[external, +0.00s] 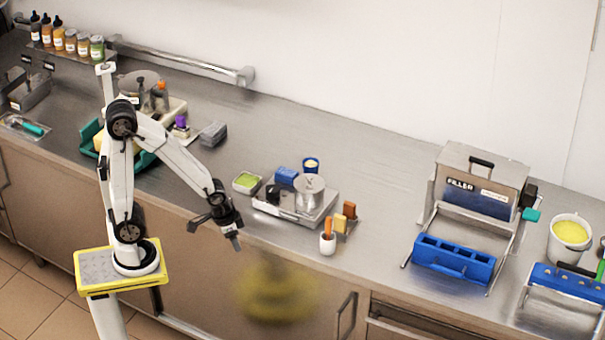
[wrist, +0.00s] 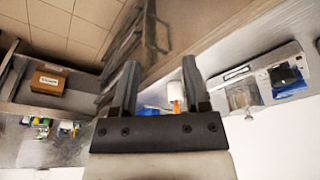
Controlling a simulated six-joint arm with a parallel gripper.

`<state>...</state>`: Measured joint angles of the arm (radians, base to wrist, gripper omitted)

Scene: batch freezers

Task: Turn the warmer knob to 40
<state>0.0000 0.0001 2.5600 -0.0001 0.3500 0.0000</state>
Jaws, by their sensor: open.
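A low pale unit (external: 296,208) with a metal pot (external: 309,190) on it stands near the front of the counter; it may be the warmer. A small black part (external: 272,194) is at its left end. I cannot make out a knob's scale or pointer. In the wrist view a similar pale unit (wrist: 262,72) with a black part (wrist: 285,75) lies at the right. My gripper (external: 218,233) hangs left of the unit, by the counter's front edge, apart from it. Its two fingers stand wide apart and empty in the wrist view (wrist: 160,65).
A white cup (external: 327,244) with an orange item stands right of the unit. The filler (external: 480,185) and blue mould (external: 453,260) stand further right.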

